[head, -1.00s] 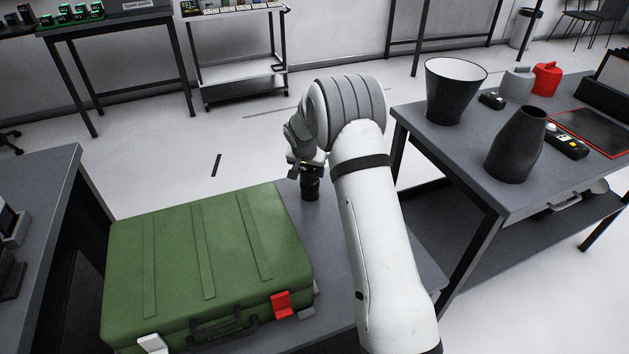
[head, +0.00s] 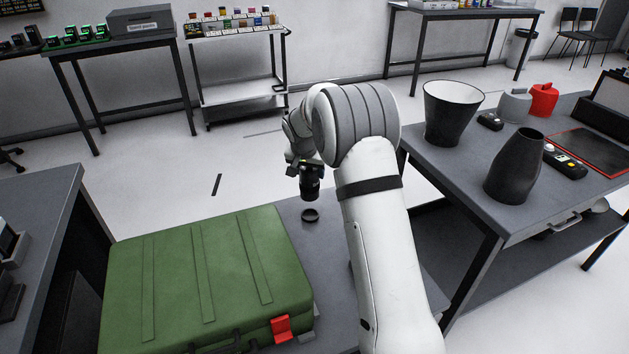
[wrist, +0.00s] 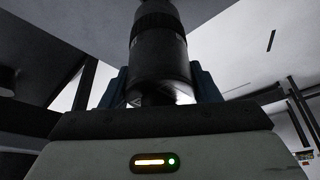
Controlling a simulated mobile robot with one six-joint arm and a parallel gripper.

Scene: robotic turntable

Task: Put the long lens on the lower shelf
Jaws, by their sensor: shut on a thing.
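The long lens (head: 311,183) is a black cylinder with ribbed bands. My gripper (head: 305,166) is shut on its upper part and holds it upright, just above the grey table in the head view. A small dark ring (head: 310,215) lies on the table right below the lens. In the wrist view the lens (wrist: 158,55) fills the middle, between my gripper's fingers (wrist: 158,90).
A large green case (head: 205,280) with a red latch lies left of the lens. The right table (head: 430,165) carries a dark bucket (head: 452,112) and a dark tapered vessel (head: 515,170). Open floor (head: 200,185) lies between the near table and the cart.

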